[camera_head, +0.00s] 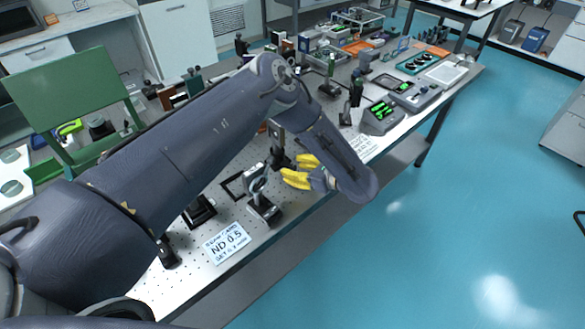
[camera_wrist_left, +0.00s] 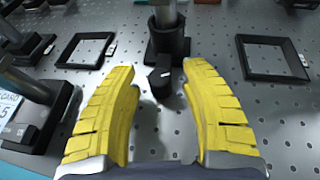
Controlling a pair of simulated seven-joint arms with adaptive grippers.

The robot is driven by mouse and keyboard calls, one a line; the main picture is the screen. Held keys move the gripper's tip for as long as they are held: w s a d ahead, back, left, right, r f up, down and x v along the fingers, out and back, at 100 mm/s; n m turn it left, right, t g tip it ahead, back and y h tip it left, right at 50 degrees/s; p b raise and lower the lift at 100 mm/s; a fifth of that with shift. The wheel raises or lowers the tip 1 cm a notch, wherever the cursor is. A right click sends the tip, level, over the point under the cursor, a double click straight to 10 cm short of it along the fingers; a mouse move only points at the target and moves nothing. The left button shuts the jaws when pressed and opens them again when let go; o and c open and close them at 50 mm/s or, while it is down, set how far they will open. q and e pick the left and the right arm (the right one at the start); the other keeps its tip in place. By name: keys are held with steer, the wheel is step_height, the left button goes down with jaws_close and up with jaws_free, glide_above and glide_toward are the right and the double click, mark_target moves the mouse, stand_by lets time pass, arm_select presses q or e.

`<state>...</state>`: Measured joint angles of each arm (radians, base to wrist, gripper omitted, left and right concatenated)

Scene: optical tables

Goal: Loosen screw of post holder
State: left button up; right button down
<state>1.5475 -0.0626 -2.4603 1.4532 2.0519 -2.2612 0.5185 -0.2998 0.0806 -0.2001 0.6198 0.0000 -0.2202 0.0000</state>
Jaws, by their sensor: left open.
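The black post holder (camera_wrist_left: 168,42) stands upright on the perforated table with a metal post in it. Its dark screw knob (camera_wrist_left: 158,82) sticks out from the base side toward me, between my left gripper's fingertips in the picture. My left gripper (camera_wrist_left: 157,68) has yellow ribbed fingers spread wide, with nothing held. I cannot tell whether a finger touches the knob. In the head view my left gripper (camera_head: 291,170) is beside the post holder (camera_head: 279,156), above the table's front part; the knob cannot be made out there. My right gripper is not in view.
Flat black square frames (camera_wrist_left: 272,58) lie on the table on either side of the holder. A mounted ring optic (camera_head: 259,187) and an ND 0.5 card (camera_head: 227,243) are close by. Instruments with green displays (camera_head: 381,115) stand farther along. The floor (camera_head: 460,210) in front is clear.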

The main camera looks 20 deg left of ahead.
arm_select(q)
steer(key=shift+w+a+f, duration=0.1)
steer(key=shift+a+f, duration=0.1)
steer(key=shift+a, duration=0.2)
steer(key=shift+o, duration=0.2)
jaws_close()
